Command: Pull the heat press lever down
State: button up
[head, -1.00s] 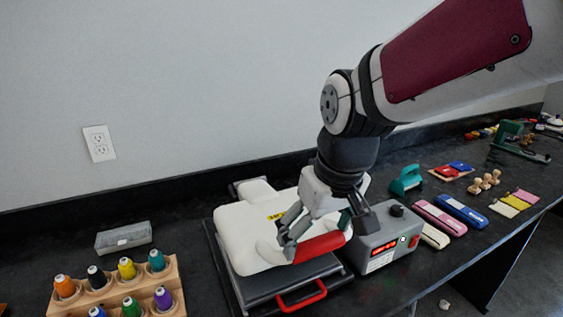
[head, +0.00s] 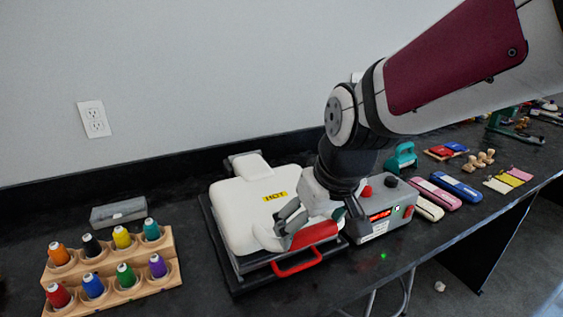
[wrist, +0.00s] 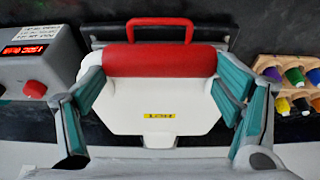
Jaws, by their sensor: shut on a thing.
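The heat press (head: 240,215) is a white, rounded upper platen with a yellow HOT label, over a dark base on the table. Its thick red lever grip (head: 315,236) is at the front, low over the base. In the wrist view the red lever grip (wrist: 160,59) spans between my fingers. My gripper (head: 312,222) is over the front right of the press, its fingers at the two ends of the grip, shut on it. A thin red handle (head: 298,265) sticks out from the base below. My gripper hides part of the lever.
A grey control box (head: 382,212) with a red display stands close on the right. A wooden rack (head: 165,285) of colored thread spools is at the left. A grey case (head: 118,212) lies behind the rack. The front table edge is clear.

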jog(key=shift+s+d+f, duration=0.2)
jog(key=shift+s+f, duration=0.2)
jog(key=shift+f, duration=0.2)
jog(key=o, duration=1.6)
jog(key=shift+w+f, duration=0.1)
jog(key=shift+w+r, duration=0.1)
jog(key=shift+r, duration=0.1)
jog(key=shift+r, duration=0.3)
jog(key=v, duration=1.1)
jog(key=shift+r, duration=0.1)
